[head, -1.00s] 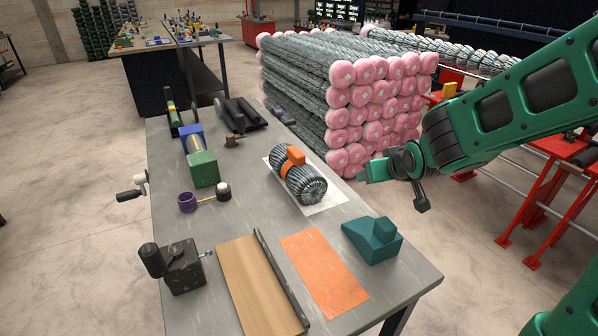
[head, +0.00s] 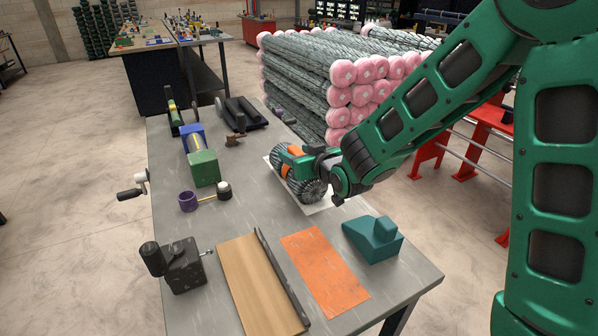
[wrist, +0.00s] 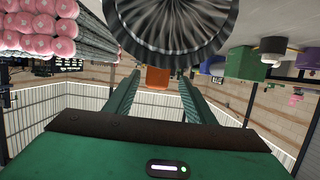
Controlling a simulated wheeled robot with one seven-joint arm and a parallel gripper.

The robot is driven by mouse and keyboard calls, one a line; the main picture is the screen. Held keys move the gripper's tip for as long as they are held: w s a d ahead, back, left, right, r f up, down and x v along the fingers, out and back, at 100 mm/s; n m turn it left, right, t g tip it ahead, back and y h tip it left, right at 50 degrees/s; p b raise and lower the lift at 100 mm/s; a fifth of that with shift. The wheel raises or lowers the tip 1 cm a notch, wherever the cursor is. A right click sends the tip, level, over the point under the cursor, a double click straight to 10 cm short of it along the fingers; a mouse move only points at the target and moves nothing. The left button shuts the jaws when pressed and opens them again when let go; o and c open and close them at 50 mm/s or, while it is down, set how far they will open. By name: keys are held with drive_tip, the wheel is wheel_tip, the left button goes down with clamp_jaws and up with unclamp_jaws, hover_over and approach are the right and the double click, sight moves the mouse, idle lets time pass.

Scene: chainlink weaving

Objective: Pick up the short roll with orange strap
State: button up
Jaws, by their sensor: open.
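The short wire-mesh roll (head: 311,190) with an orange strap (head: 294,151) lies on a white sheet (head: 275,171) on the grey workbench. My gripper (head: 297,158) is at the roll, its green fingers near the strap, and it hides part of the roll in the head view. In the wrist view the ribbed end of the roll (wrist: 175,25) fills the top middle. The orange strap (wrist: 157,77) shows between the two spread fingers of my gripper (wrist: 156,85). The fingers are open. I cannot tell whether they touch the roll.
A teal block (head: 372,240), an orange sheet (head: 325,270) and a wooden board (head: 258,285) lie nearer on the bench. Stacked pink-ended rolls (head: 345,100) stand behind the bench.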

drive_tip(key=shift+d+x, duration=0.2)
drive_tip(key=shift+x, duration=1.2)
drive_tip(key=shift+d+x, duration=0.15)
drive_tip(key=shift+x, duration=1.3)
drive_tip(key=shift+w, duration=0.15)
clamp_jaws()
